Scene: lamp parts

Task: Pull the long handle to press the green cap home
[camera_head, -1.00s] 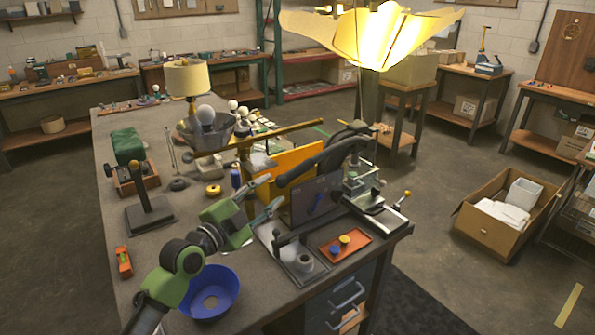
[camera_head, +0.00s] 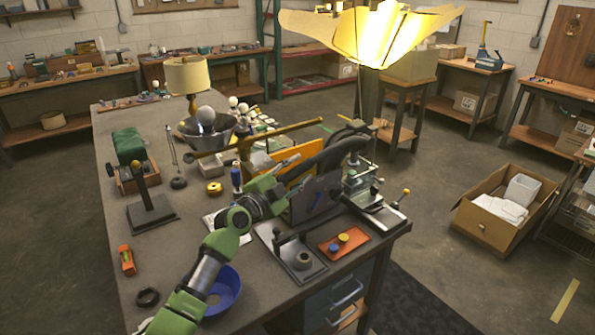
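My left gripper (camera_head: 294,172) reaches in from the bottom left. Its fingers look parted, beside the dark curved arm (camera_head: 330,155) of a grey bench machine with an orange panel; I cannot tell whether they touch it. A long brass-coloured bar (camera_head: 275,133) slants across the bench behind the gripper. I cannot pick out the green cap or tell which bar is the long handle. My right gripper is not in view.
A blue bowl (camera_head: 232,281) lies partly behind my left arm. An orange tray (camera_head: 335,249) with yellow and blue pieces and a grey tray (camera_head: 309,272) are at the front. A dark post on a base (camera_head: 165,216) stands left.

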